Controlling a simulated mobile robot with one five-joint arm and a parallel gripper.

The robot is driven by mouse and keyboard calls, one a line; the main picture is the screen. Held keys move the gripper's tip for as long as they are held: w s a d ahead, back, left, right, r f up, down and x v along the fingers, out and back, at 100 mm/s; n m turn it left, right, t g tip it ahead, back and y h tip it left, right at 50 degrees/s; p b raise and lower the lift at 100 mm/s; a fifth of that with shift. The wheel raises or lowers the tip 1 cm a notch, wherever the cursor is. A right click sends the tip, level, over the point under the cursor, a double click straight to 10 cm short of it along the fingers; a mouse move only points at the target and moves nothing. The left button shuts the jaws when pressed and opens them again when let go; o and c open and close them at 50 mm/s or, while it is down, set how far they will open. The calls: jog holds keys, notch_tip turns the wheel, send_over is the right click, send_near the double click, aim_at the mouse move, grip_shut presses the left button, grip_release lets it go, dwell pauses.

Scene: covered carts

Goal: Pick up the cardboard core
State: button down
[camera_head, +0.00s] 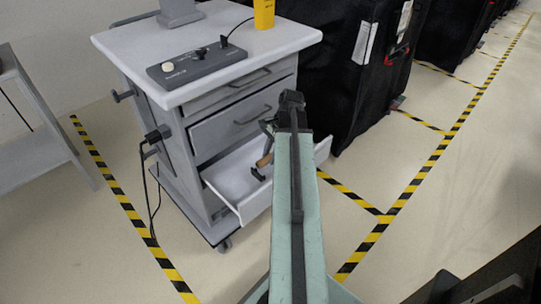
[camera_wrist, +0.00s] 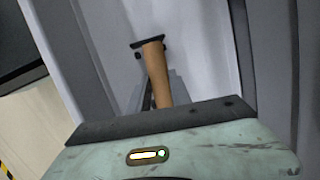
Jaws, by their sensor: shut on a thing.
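The cardboard core (camera_wrist: 156,75) is a plain brown tube. In the wrist view it stands out lengthwise from behind my gripper's housing, with a dark finger part across its far end. In the head view the core (camera_head: 264,160) shows as a short brown piece over the open bottom drawer (camera_head: 231,181) of the grey cart. My gripper (camera_head: 262,166) reaches down into that drawer and is shut on the core. My arm hides part of the drawer's right side. I cannot tell whether the core touches the drawer floor.
The cart top (camera_head: 140,45) carries a grey control box (camera_head: 196,64) and a yellow object (camera_head: 264,13). A black covered cart (camera_head: 325,75) stands close on the right. A grey shelf (camera_head: 30,130) is at the left.

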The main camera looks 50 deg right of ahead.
aim_at(270, 156)
notch_tip(270, 156, up, 13)
jog(key=p, duration=1.1)
jog(key=shift+p, duration=0.3)
